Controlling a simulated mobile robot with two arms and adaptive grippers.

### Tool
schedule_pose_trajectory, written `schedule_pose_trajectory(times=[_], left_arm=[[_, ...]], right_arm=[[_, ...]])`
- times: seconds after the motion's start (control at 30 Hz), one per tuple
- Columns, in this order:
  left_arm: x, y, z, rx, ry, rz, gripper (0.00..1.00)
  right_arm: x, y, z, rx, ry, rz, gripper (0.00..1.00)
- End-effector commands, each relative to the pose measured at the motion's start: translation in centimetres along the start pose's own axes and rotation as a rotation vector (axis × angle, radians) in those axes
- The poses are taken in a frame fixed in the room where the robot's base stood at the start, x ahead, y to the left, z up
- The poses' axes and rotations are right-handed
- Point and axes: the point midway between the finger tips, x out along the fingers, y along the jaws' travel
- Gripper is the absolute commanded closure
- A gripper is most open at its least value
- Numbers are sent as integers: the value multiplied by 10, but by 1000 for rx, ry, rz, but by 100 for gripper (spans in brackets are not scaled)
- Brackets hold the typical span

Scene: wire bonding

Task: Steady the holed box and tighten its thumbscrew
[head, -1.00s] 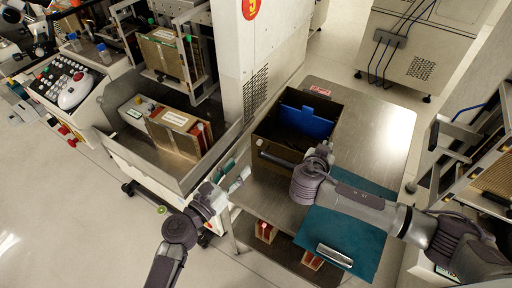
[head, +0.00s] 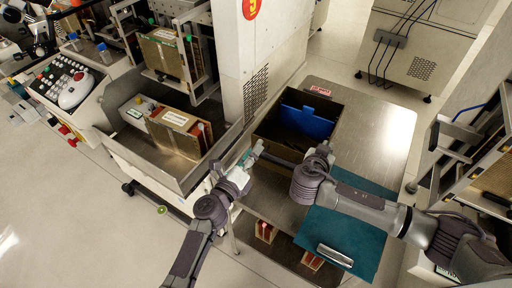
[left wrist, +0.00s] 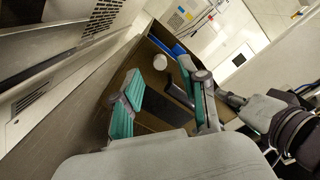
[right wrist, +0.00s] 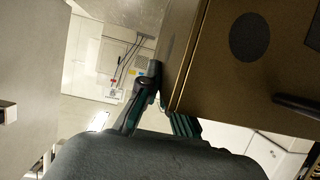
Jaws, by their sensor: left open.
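The holed box (head: 268,131) is dark, open-topped and stands on the metal table, with a blue panel (head: 306,120) inside. In the right wrist view its brown face shows a dark round hole (right wrist: 250,37) and a dark bar (right wrist: 296,104). A pale round knob (left wrist: 160,62), perhaps the thumbscrew, shows on the box in the left wrist view. My left gripper (head: 250,160) is open at the box's near left corner, its fingers either side of the knob's line. My right gripper (right wrist: 158,98) is at another box edge, fingers apart; whether it clamps the wall is unclear.
A teal mat (head: 345,235) with a metal handle-like piece (head: 334,256) lies at the table's front. The bare tabletop (head: 375,130) right of the box is clear. A machine with a metal tray (head: 150,160) stands left. Small red-and-wood pieces (head: 266,231) sit on the lower shelf.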

Motion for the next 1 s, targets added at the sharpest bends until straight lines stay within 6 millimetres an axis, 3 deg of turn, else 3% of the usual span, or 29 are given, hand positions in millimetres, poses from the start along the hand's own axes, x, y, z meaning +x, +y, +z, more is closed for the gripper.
schedule_pose_trajectory(times=[0.2, 0.53, 0.8, 1.0], left_arm=[[23, 0, 0, 0, -1, 1, 57], [26, 0, 0, 1, 0, 1, 57], [26, 1, 0, 1, 0, 1, 100], [26, 1, 0, 22, -1, 1, 100]], right_arm=[[0, 0, 1, -1, -2, 1, 100], [0, 0, 1, -1, -2, 1, 100], [0, 0, 1, -1, -2, 1, 100], [0, 0, 1, -1, -2, 1, 100]])
